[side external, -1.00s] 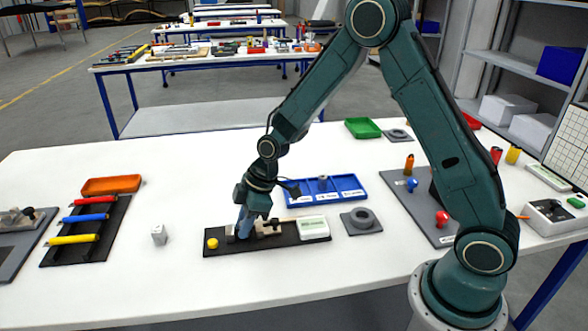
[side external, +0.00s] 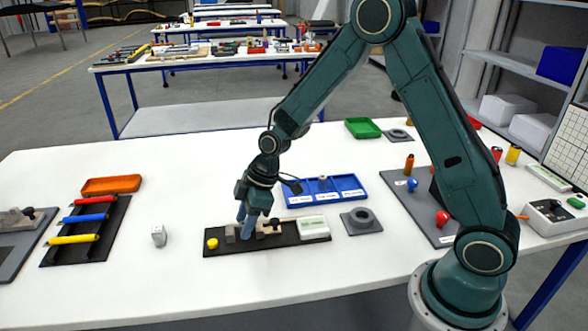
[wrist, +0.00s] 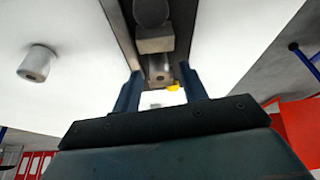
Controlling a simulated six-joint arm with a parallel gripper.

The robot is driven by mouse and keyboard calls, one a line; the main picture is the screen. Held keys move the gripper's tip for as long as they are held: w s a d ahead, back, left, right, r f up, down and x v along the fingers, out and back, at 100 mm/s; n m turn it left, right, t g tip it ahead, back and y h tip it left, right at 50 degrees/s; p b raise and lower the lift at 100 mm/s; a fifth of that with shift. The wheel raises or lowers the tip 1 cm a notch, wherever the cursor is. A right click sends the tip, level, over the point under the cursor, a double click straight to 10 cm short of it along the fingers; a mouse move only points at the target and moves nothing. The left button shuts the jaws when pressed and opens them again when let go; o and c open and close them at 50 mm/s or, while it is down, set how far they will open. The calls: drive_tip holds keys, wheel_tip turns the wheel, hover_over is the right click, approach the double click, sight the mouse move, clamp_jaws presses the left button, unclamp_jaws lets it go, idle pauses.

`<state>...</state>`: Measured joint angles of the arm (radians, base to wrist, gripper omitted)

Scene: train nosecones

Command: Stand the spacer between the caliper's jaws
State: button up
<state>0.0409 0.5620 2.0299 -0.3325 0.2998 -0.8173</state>
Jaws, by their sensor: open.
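The caliper (side external: 290,234) is a dark base with pale jaw blocks, a yellow button and a display at its right end. My gripper (side external: 245,227) is low over its left half, fingers apart. In the wrist view my open gripper (wrist: 163,95) has a finger on each side of the caliper's strip. Between them is a small grey metal piece with a dark hole in its end, seemingly the spacer (wrist: 158,68), beside a grey block (wrist: 155,40). Its foot is hidden, and I cannot tell whether it touches the jaws. In the side view my fingers partly cover this spot.
Another grey holed cylinder (side external: 158,236) stands on the open white table left of the caliper. A blue tray (side external: 348,196) holding a grey part lies behind. A grey plate with a ring (side external: 361,222) sits to the right, and a rack of coloured rods (side external: 85,232) far left.

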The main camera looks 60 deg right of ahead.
drive_tip(key=v, duration=1.1)
drive_tip(key=shift+r, duration=0.1)
idle(0.4)
drive_tip(key=s+d+r+m+t+h, duration=0.1)
drive_tip(key=s+r+m, duration=0.4)
drive_tip(key=s, duration=0.7)
drive_tip(key=s+d+r+m+t+h, duration=0.1)
drive_tip(key=s+r+m, duration=0.4)
drive_tip(key=s, duration=0.8)
drive_tip(key=shift+d+r+t+h, duration=0.4)
drive_tip(key=shift+d+r+h, duration=0.25)
drive_tip(key=shift+r, duration=0.3)
